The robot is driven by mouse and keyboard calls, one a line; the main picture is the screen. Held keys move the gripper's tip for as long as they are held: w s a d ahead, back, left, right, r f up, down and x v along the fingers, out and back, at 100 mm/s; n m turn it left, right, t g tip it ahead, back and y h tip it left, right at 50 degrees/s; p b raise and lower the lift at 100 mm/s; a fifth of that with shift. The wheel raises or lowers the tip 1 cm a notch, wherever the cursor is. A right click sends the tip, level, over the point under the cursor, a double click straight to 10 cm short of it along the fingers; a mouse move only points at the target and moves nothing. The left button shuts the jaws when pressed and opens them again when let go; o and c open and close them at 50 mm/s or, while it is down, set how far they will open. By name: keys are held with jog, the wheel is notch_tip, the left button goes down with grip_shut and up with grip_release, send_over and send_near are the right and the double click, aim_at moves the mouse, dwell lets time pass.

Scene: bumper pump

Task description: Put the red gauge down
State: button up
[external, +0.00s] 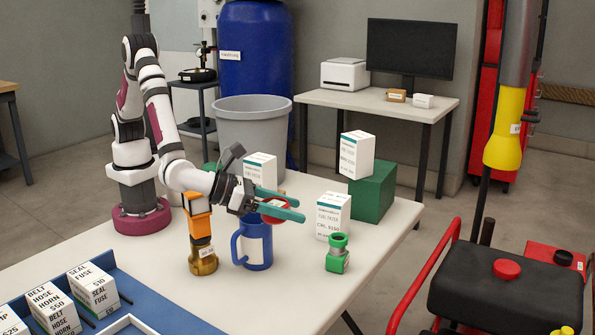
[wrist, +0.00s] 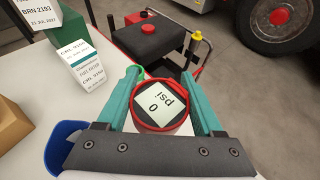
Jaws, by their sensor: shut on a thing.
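The red gauge (wrist: 158,103) is round, with a pale face reading "0 psi" upside down in the wrist view. My gripper (wrist: 166,85) has its two teal fingers closed on the gauge's sides. In the external view my gripper (external: 288,207) reaches right over the table, and the red gauge (external: 277,203) shows partly between the fingers. It is held above the table, behind and above the blue mug (external: 254,246). The gauge's underside is hidden.
A green bottle (external: 338,254) stands right of the mug. An orange-and-brass tool (external: 201,232) stands left of it. White boxes (external: 332,215) and a green block (external: 372,191) stand behind. A blue tray (external: 160,318) with boxes is at front left. The front right tabletop is clear.

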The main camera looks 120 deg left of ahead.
jog(key=d+f, duration=0.1)
jog(key=d, duration=0.5)
send_over(318, 287)
notch_tip(318, 287, down, 12)
jog(key=shift+s+d+f, duration=0.1)
jog(key=shift+f, duration=0.05)
notch_tip(318, 287, down, 4)
jog(key=shift+f, duration=0.1)
jog(key=shift+f, duration=0.1)
jog(key=o, duration=1.5)
